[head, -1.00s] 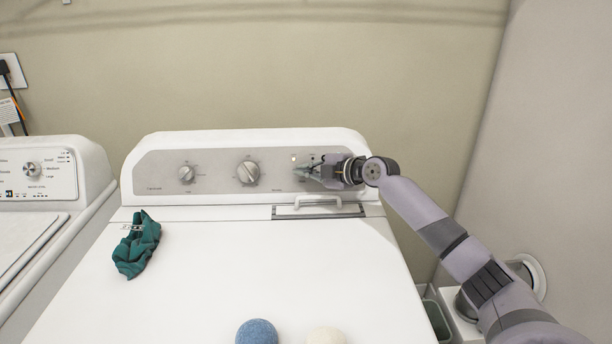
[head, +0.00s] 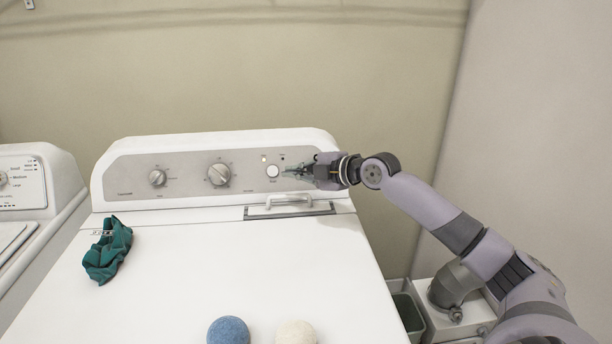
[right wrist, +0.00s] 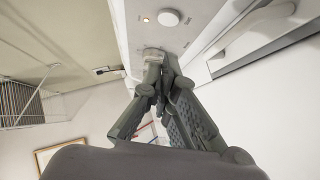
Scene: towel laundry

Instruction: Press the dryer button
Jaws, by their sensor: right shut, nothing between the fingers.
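The dryer (head: 220,290) is a white top-loading-style cabinet with a grey control panel (head: 130,178) at its back. A round white button (head: 272,171) is on the right part of the panel, and it also shows in the right wrist view (right wrist: 169,17). A small lit light is near it. My right gripper (head: 287,172) is shut and empty, just right of the button in the head view. In the right wrist view its closed fingertips (right wrist: 156,60) are below the button in the picture, apart from it. My left gripper is not in view.
Two knobs (head: 219,174) sit left of the button. A handle (head: 288,202) is below the panel. A green cloth (head: 108,250), a blue ball (head: 229,331) and a white ball (head: 296,333) lie on the dryer top. A washer (head: 22,185) stands at left, a bin (head: 408,315) at right.

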